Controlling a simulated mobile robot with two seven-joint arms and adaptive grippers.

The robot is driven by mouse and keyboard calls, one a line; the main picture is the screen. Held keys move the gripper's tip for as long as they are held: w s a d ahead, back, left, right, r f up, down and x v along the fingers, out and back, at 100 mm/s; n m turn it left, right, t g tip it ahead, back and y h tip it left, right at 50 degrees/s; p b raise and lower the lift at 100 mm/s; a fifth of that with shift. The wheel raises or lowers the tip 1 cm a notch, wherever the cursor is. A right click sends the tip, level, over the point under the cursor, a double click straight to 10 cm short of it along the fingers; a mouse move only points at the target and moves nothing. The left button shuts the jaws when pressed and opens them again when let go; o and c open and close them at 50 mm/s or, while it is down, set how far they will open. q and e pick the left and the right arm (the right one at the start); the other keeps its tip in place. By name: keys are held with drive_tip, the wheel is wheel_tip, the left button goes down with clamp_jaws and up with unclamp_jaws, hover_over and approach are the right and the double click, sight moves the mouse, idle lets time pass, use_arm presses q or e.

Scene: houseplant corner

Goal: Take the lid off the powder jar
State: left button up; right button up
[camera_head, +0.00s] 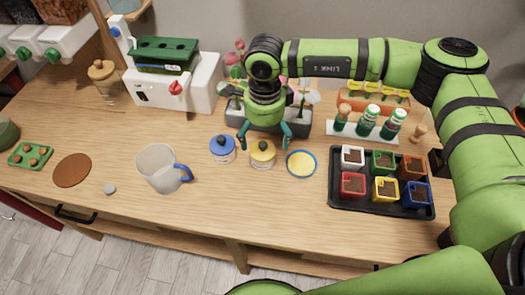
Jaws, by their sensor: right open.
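Two small jars stand side by side near the middle of the table. One is a jar with a yellow lid (262,149) and a dark knob; the other is a jar with a blue lid (222,145) and a dark knob. I cannot tell from the picture which holds powder. Both lids are on. My right gripper (264,138) points down, open, its teal fingers spread just above and behind the yellow-lidded jar. Whether the fingers touch it I cannot tell. My left gripper is not in view.
A yellow dish with a blue rim (301,164) lies just right of the jars. A clear jug with a blue handle (160,168) stands left. A black tray (335,199) of coloured pots is at right. A grey planter (298,126) stands behind the gripper. The front table strip is clear.

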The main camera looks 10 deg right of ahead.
sight(264, 144)
drive_tip(key=f+p, duration=0.2)
drive_tip(key=f, duration=0.1)
drive_tip(key=shift+w+p, duration=0.3)
wheel_tip(264, 144, down, 2)
drive_tip(key=shift+f, duration=0.1)
drive_tip(key=shift+w+f, duration=0.1)
drive_tip(key=shift+f, duration=0.15)
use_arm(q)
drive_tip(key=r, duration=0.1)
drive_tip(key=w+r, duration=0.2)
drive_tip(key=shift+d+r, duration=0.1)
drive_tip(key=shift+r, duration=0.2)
use_arm(e)
drive_tip(key=c, duration=1)
